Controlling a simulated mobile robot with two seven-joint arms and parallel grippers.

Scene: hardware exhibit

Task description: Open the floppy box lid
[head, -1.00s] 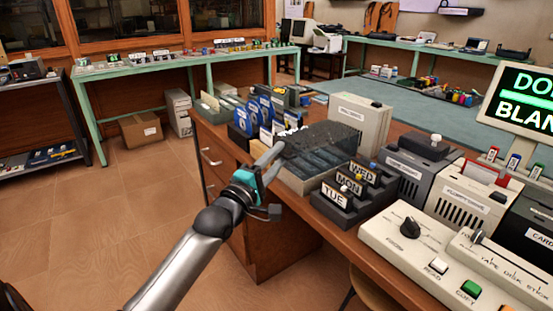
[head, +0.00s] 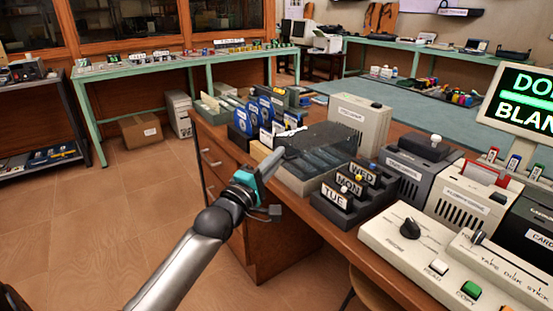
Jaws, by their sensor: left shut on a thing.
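The floppy box (head: 303,181) stands on the wooden desk, a pale base with dark contents and a smoky, see-through lid (head: 345,132). The lid sits over the box's far part; its exact angle is hard to tell. My left gripper (head: 277,157) comes in from the lower left and is at the box's left edge. Its fingers are shut on the near left edge of the lid, though the contact itself is partly hidden by the fingers. My right gripper is out of view.
Blue floppy disks (head: 256,113) stand in holders left of the box. A beige case (head: 361,122) stands close behind it. A dark rack with day labels (head: 346,196) is close on its right. Open floor lies left of the desk.

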